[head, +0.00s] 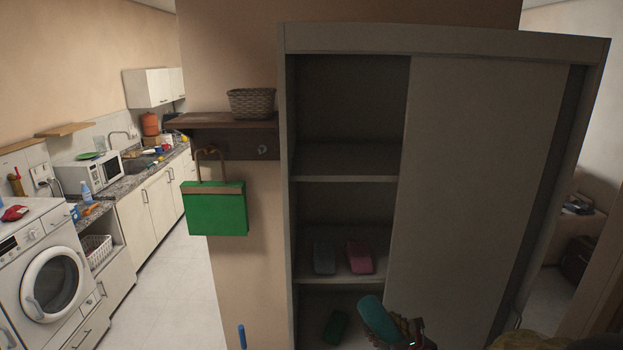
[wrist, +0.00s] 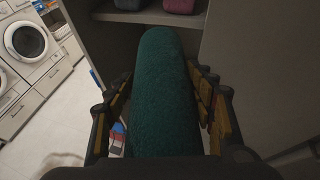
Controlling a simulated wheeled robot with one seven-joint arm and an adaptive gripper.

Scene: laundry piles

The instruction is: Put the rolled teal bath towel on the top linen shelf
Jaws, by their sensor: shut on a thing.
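The rolled teal bath towel (head: 377,318) is held in my gripper (head: 398,330) at the bottom of the head view, low in front of the cabinet. In the wrist view the towel (wrist: 160,90) points away from me, with the fingers (wrist: 163,100) shut along both its sides. The linen cabinet (head: 343,38) has its left half open and several shelf levels. The top visible shelf (head: 345,177) looks empty. The shelf below (head: 315,278) holds a blue-grey roll (head: 324,258) and a pink roll (head: 359,257). A dark green roll (head: 336,327) lies lower down.
A sliding door (head: 475,180) covers the cabinet's right half. A green bag (head: 214,210) hangs from a wall rack (head: 215,122) with a wicker basket (head: 251,103) on it. A washing machine (head: 45,275) stands at left. The floor (head: 165,285) between is clear.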

